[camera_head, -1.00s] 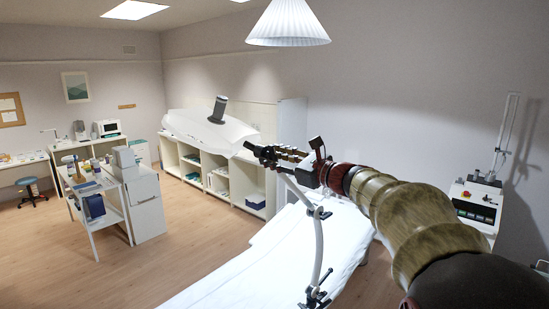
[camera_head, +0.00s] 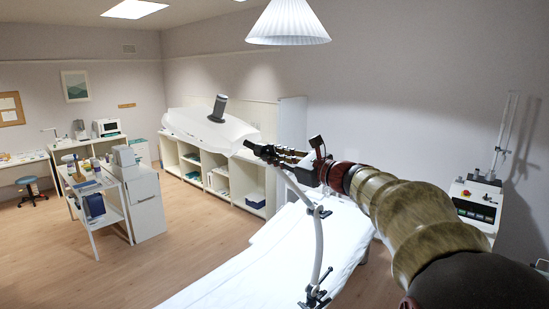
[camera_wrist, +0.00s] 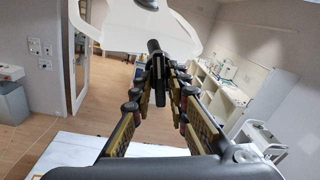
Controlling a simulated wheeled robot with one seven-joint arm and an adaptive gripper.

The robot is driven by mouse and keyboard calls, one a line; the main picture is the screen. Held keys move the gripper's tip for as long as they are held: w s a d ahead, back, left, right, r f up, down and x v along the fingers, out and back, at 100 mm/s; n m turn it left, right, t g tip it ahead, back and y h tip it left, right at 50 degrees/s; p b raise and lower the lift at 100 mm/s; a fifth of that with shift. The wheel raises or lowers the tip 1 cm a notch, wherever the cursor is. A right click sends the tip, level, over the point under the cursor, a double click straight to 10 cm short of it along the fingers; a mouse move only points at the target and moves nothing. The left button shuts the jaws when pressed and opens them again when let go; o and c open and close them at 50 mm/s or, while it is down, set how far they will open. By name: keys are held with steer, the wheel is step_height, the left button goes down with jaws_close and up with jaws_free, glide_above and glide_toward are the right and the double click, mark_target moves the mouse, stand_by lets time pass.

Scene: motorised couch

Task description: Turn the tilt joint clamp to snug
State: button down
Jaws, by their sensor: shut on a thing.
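The tilt joint clamp (camera_wrist: 154,46) is a small dark lever below the white lamp head (camera_wrist: 150,22) in the wrist view. My gripper (camera_wrist: 158,72) has its two fingers closed on this dark lever. In the head view my gripper (camera_head: 262,151) reaches in from the right to the joint under the lamp head (camera_head: 212,131), at the top of the grey curved support arm (camera_head: 318,235). The fingers and the small scale hide most of the clamp in the head view, so its turn angle cannot be read.
The white-sheeted couch (camera_head: 265,262) lies below my arm. A trolley (camera_head: 97,205) with bottles stands at left, and open shelves (camera_head: 215,180) line the back wall. A pendant lamp (camera_head: 288,24) hangs above.

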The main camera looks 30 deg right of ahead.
steer(key=shift+f+b, duration=0.15)
steer(key=shift+b, duration=0.4)
steer(key=n+b, duration=0.4)
steer(key=b, duration=0.2)
steer(key=shift+d+f, duration=0.1)
steer(key=shift+f, duration=0.05)
steer(key=n+b, duration=0.2)
steer(key=b, duration=0.1)
steer(key=shift+b, duration=0.4)
steer(key=n+b, duration=0.2)
steer(key=shift+r+n+b, duration=0.3)
steer(key=shift+b, duration=0.05)
steer(key=shift+r, duration=0.1)
steer(key=c, duration=1.7)
jaws_free()
steer(key=v, duration=1.2)
